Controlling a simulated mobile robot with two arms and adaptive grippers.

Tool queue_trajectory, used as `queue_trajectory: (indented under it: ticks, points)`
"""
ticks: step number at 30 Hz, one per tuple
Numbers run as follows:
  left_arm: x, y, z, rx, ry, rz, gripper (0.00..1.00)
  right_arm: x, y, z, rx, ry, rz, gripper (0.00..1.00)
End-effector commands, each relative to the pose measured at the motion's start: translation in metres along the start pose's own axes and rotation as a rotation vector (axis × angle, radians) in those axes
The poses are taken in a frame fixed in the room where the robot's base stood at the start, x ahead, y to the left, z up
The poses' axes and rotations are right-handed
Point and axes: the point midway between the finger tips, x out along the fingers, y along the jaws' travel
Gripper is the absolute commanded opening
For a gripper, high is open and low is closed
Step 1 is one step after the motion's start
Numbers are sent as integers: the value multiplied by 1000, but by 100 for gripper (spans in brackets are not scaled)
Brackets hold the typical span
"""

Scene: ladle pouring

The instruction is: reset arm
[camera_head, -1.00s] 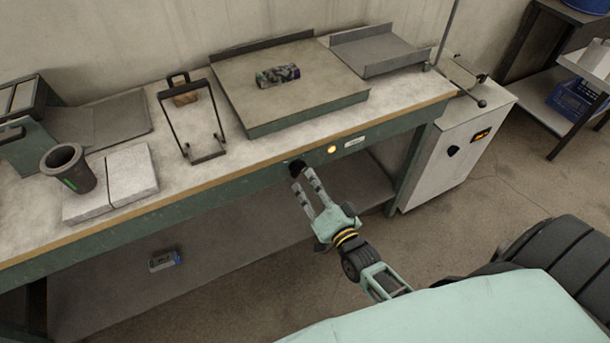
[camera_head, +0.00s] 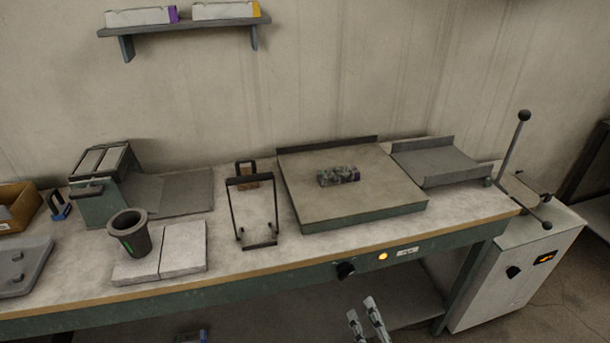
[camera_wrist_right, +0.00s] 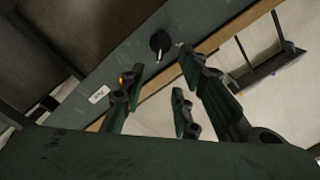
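My right gripper (camera_head: 361,308) shows at the bottom edge of the head view, with only its two fingers visible. The fingers stand apart with nothing between them. They are in front of the bench, below a black knob (camera_head: 345,270) on its front panel. In the right wrist view the fingers of the right gripper (camera_wrist_right: 152,72) are also spread and empty. The knob (camera_wrist_right: 160,42) shows there beyond the fingers, apart from them. My left gripper is in neither view.
A dark cup (camera_head: 130,234) stands on pale slabs (camera_head: 185,248). A wire frame (camera_head: 252,210) and a raised plate (camera_head: 362,208) with a dark speckled block (camera_head: 338,176) are on the bench. A white cabinet (camera_head: 510,275) with a lever stands at the right.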

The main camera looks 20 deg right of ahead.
Motion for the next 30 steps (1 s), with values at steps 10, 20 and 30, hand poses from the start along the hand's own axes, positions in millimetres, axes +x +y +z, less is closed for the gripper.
queue_trajectory:
  ticks: [10, 20, 30]
  points:
    - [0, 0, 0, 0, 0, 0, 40, -38, 90, 110, -208, -295, 196, 29]
    - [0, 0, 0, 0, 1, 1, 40, -194, 218, 260, -570, -918, 408, 29]
    - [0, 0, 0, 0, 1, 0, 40, -350, 274, 308, -798, -1422, 441, 29]
